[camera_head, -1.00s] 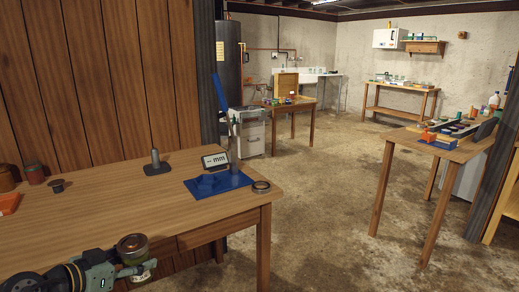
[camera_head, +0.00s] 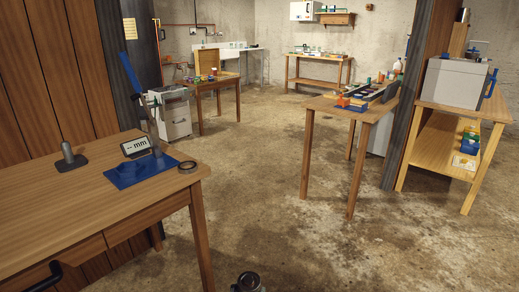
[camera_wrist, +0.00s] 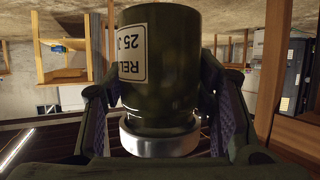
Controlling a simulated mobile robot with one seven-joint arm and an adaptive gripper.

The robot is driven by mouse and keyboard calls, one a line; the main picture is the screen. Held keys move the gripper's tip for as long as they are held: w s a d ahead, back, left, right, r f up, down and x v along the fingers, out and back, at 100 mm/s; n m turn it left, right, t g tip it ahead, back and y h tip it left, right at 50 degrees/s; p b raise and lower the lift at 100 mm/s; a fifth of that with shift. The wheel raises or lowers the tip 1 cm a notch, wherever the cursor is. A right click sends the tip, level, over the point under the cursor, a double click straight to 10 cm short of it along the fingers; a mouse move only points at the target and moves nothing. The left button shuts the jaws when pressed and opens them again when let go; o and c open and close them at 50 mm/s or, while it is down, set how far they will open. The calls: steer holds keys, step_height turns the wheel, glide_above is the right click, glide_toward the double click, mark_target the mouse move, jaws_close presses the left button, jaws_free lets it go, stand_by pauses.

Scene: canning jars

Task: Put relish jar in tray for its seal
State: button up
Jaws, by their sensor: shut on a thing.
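The relish jar (camera_wrist: 165,65) is dark green with a silver lid and a white label reading "REL…" and "25 J…", partly cut off. My gripper (camera_wrist: 160,98) is shut on it, a finger on each side, in the wrist view. In the head view only the top of the jar (camera_head: 248,282) shows at the bottom edge, over the floor and clear of any table. I cannot tell which tray matches its seal. Small coloured trays (camera_head: 350,103) stand on the right-hand table, and others (camera_head: 469,140) on the shelf at far right.
The right-hand table (camera_head: 325,104) and a dark pillar (camera_head: 405,140) stand ahead right. Concrete floor (camera_head: 260,190) between the tables is clear.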

steer(key=d, duration=0.1)
steer(key=s+d+f, duration=0.1)
steer(key=shift+s+d+f, duration=0.15)
steer(key=shift+d, duration=0.25)
step_height(320, 180, down, 11)
steer(key=w+n+y, duration=0.2)
steer(key=n+y, duration=0.1)
steer(key=shift+d+t+y, duration=0.2)
steer(key=shift+t+y, duration=0.1)
steer(key=shift+t, duration=0.1)
steer(key=shift+f, duration=0.1)
